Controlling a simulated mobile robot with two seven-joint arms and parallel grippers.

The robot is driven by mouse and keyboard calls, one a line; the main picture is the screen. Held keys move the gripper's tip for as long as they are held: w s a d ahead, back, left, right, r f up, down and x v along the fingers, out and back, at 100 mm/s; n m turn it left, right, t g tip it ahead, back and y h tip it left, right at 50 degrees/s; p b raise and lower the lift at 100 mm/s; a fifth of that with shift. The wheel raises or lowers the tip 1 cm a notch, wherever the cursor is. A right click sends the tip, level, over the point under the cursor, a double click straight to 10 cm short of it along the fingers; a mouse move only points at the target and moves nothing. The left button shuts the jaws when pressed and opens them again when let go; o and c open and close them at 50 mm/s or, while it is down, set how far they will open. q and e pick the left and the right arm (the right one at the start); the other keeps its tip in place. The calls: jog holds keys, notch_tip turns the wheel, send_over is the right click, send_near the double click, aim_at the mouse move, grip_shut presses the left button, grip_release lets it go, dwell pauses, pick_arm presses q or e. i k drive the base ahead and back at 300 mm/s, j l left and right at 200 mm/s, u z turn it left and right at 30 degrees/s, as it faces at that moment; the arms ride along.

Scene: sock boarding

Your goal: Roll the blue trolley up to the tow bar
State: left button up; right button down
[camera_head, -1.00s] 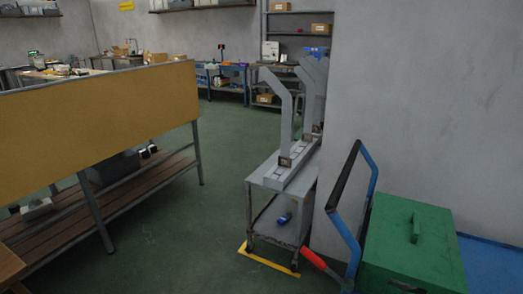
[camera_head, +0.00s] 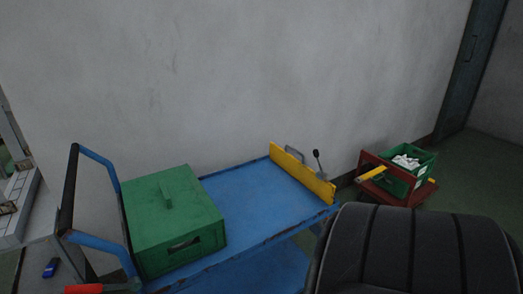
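The blue trolley (camera_head: 262,197) stands along the grey wall, with its push handle (camera_head: 68,200) at the left end. A yellow plate (camera_head: 300,175) stands upright across its right end, with a grey loop and a black-knobbed lever behind it. A closed green box (camera_head: 170,215) sits on the deck near the handle. A red low cart (camera_head: 385,185) stands apart to the right, with a short yellow bar (camera_head: 372,173) pointing toward the trolley. I cannot tell whether this is the tow bar. Neither gripper is in view.
A green crate (camera_head: 418,178) with white cloths sits on the red cart. A dark ribbed rounded shape fills the lower right and hides the floor there; I cannot tell what it is. A grey stand (camera_head: 18,205) is at the left edge. A dark door is at the far right.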

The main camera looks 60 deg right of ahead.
aim_at(262, 205)
jog(key=z, duration=1.6)
